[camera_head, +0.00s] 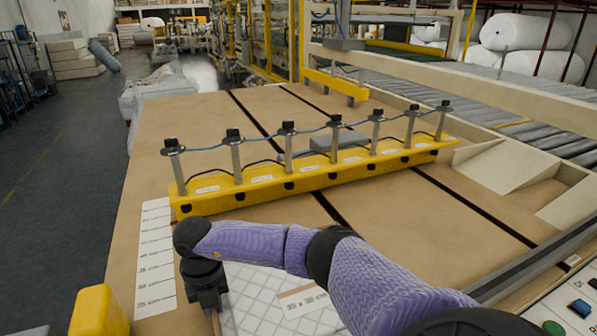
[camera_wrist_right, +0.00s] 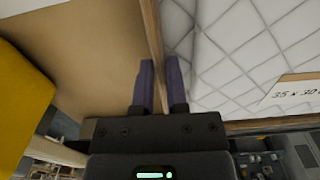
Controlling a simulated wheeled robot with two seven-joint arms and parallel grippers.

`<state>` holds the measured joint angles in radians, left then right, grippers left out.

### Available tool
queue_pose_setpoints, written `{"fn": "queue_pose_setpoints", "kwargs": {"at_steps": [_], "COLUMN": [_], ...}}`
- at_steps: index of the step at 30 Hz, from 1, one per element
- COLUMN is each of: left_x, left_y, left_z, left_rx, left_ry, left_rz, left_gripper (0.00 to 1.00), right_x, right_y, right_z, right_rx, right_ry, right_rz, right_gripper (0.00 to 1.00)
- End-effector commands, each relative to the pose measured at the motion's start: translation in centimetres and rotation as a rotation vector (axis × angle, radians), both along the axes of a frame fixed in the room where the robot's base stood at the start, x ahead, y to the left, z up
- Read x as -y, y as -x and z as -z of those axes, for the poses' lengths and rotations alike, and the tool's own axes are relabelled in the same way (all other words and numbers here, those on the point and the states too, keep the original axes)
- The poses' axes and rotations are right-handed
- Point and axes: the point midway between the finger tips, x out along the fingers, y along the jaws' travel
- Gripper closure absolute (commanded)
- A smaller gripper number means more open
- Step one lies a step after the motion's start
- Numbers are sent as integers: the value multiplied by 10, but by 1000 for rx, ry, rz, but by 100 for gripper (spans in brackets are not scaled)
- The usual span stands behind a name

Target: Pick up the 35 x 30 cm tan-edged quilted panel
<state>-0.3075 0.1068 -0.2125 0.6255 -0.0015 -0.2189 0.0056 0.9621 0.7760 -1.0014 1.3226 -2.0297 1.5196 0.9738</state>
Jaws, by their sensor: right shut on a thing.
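The quilted panel (camera_head: 255,305) is white with a diamond stitch pattern and a tan edge. It lies at the near part of the tan table, partly hidden behind my right arm. In the right wrist view the panel (camera_wrist_right: 225,65) fills the upper right, with a label reading "35 x 30". My right gripper (camera_head: 213,314) is at the panel's left edge. In the right wrist view the gripper's (camera_wrist_right: 160,80) two purple fingers stand on either side of the tan edge and are shut on it. My left gripper is not in view.
A yellow bar (camera_head: 310,178) with several upright posts crosses the table beyond my arm. A strip of paper labels (camera_head: 155,262) lies left of the panel. A yellow block (camera_head: 97,310) stands at the near left. A control panel with buttons (camera_head: 578,307) is at the lower right.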

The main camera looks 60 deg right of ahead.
Motion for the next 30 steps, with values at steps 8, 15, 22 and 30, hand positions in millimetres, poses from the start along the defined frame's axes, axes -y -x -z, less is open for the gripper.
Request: {"fn": "queue_pose_setpoints", "kwargs": {"at_steps": [8,15,22,30], "left_x": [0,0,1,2], "left_y": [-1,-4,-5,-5], "left_z": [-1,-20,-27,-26], "left_rx": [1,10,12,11], "left_ry": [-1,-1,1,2], "left_rz": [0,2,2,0], "left_gripper": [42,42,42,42], "right_x": [0,0,0,0], "right_y": [0,-1,0,0], "right_z": [-3,-63,-99,-101], "right_rx": [1,7,2,1], "right_ry": [0,1,1,1], "right_rz": [0,0,-1,0], "right_gripper": [100,100,100,87]}}
